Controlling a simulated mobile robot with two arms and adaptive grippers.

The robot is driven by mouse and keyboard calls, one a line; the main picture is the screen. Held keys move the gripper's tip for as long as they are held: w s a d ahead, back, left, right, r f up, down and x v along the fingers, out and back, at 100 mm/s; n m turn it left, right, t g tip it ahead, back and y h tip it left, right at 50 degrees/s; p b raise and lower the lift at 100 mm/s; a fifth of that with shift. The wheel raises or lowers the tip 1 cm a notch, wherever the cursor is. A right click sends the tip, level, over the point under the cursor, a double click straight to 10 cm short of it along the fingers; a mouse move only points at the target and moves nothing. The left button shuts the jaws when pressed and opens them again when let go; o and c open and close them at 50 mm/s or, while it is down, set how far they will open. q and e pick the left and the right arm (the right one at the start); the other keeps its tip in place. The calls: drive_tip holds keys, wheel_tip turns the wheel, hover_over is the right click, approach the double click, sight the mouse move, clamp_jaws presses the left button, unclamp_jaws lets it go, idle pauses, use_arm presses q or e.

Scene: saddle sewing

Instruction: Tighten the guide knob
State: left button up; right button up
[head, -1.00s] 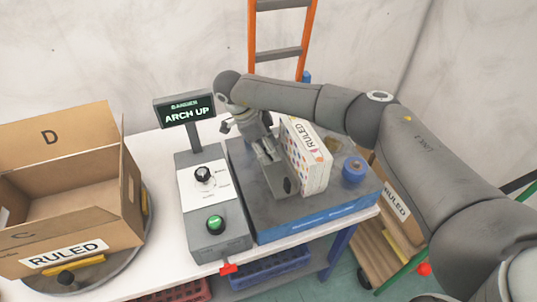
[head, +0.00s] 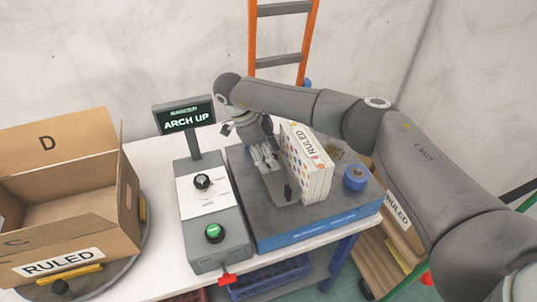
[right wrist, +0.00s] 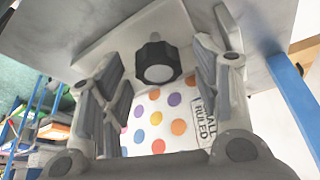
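The guide knob (right wrist: 157,60), black and lobed with a grey cap, sits on a pale plate in the right wrist view. My right gripper (right wrist: 158,92) is open there, with one finger on each side of the knob and visible gaps between. In the head view the right gripper (head: 264,158) points down at the grey guide plate (head: 276,184) beside a white dotted box (head: 318,175) marked RULED. I cannot make out the knob between the fingers in the head view. My left gripper is not in view.
Left of the grey bed stands a control box (head: 222,251) with a black dial (head: 202,181), a green button (head: 214,233) and a screen (head: 186,115) reading ARCH UP. A blue roll (head: 355,178) lies right of the dotted box. An open carton (head: 100,221) is at left.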

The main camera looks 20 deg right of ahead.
drive_tip(key=shift+r, duration=0.1)
drive_tip(key=v, duration=1.1)
drive_tip(key=shift+r, duration=0.35)
drive_tip(key=shift+a+f, duration=0.1)
drive_tip(key=shift+a, duration=0.05)
